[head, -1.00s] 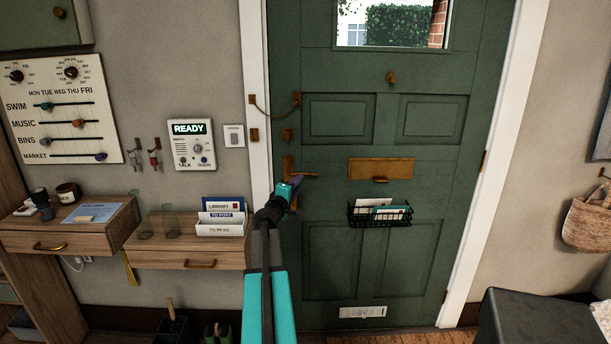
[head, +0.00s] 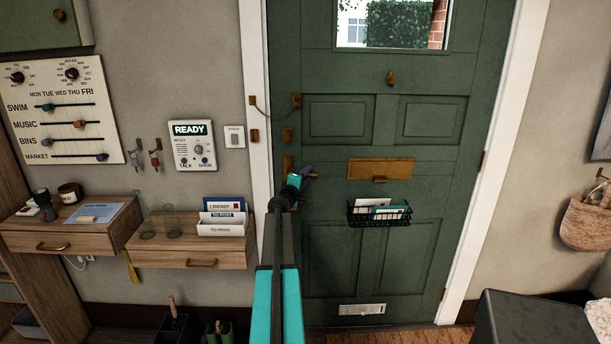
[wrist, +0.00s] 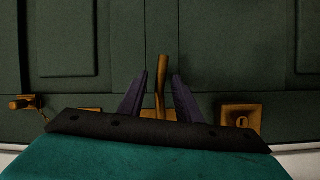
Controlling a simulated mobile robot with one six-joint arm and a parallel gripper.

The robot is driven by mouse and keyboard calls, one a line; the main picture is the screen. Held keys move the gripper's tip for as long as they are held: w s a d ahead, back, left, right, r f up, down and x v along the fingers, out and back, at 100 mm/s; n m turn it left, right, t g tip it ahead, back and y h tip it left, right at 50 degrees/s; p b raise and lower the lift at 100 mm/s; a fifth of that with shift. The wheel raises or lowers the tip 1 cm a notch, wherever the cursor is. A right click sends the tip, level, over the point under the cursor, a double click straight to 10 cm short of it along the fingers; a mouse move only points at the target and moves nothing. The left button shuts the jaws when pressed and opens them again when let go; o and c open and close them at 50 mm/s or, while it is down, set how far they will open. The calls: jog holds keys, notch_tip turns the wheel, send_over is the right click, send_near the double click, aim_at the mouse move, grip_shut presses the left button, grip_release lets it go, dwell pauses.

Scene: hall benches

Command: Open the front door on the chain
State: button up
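The green front door (head: 340,245) stands shut in its white frame. A brass door chain (head: 273,116) hangs in a slack loop between the door's left edge and the frame. Below it are a brass lock (head: 287,135) and the brass lever handle's plate (head: 288,163). My gripper (head: 308,171) is at the handle and hides most of the lever in the head view. In the wrist view, my gripper's dark fingers (wrist: 159,84) are apart, one on each side of the brass lever (wrist: 162,70), with gaps showing. The keyhole lock (wrist: 241,119) shows to the right.
A brass letter flap (head: 380,168) and a black wire basket with letters (head: 380,215) are on the door right of the handle. A drawer shelf (head: 190,252) with a letter rack (head: 222,222) is left. A dark bench (head: 535,320) stands at lower right.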

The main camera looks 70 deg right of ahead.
jog(key=shift+d, duration=0.65)
grip_shut()
